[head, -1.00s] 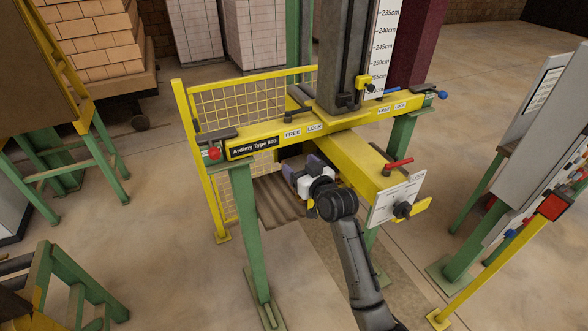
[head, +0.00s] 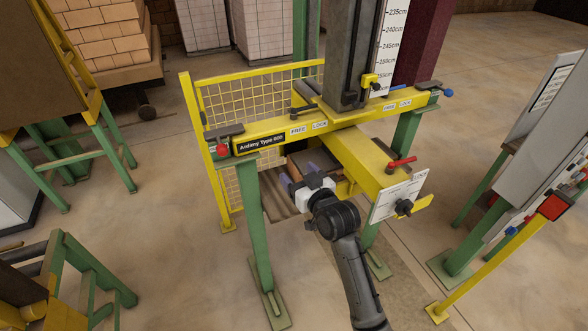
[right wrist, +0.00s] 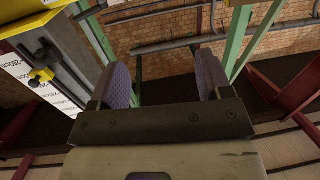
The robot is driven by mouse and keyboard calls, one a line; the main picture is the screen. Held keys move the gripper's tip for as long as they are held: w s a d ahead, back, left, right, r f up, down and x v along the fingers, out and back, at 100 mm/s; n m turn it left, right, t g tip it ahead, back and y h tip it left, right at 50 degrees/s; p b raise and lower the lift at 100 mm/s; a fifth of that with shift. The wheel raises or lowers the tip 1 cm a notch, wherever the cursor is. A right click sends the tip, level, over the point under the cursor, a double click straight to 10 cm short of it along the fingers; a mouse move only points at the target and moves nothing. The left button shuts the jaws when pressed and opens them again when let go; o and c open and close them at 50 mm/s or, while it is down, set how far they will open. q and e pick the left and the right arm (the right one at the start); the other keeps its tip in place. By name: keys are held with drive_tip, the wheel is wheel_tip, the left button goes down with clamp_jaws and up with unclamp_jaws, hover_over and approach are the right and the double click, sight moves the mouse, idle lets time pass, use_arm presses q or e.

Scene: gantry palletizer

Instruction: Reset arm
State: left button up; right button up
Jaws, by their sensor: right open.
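My right gripper (head: 291,183) reaches up from the lower middle of the head view, below the yellow crossbeam and left of the yellow arm that juts forward. It is open. In the right wrist view its two purple padded fingers (right wrist: 161,88) stand wide apart with nothing between them. My dark right arm runs down to the bottom edge of the head view. My left gripper is not in view.
A yellow gantry beam (head: 345,120) on green posts (head: 260,235) stands close to my right gripper. A yellow mesh fence (head: 237,108) is behind it. A grey control panel (head: 560,130) stands at right. Open floor (head: 170,230) lies left.

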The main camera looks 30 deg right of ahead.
drive_tip(key=shift+f, duration=0.1)
drive_tip(key=s+a+f+g+p, duration=0.1)
drive_tip(key=s+f+g, duration=0.3)
drive_tip(key=s, duration=0.9)
drive_tip(key=s+a+f+n+g+p, duration=0.1)
drive_tip(key=s+f+g+p, duration=0.3)
drive_tip(key=s, duration=1)
drive_tip(key=s+a+f+g+p, duration=0.3)
drive_tip(key=s+f+g, duration=0.2)
drive_tip(key=s, duration=0.9)
wheel_tip(320, 180, down, 3)
drive_tip(key=shift+r+g, duration=0.15)
drive_tip(key=shift+g, duration=0.25)
drive_tip(key=shift+a, duration=0.1)
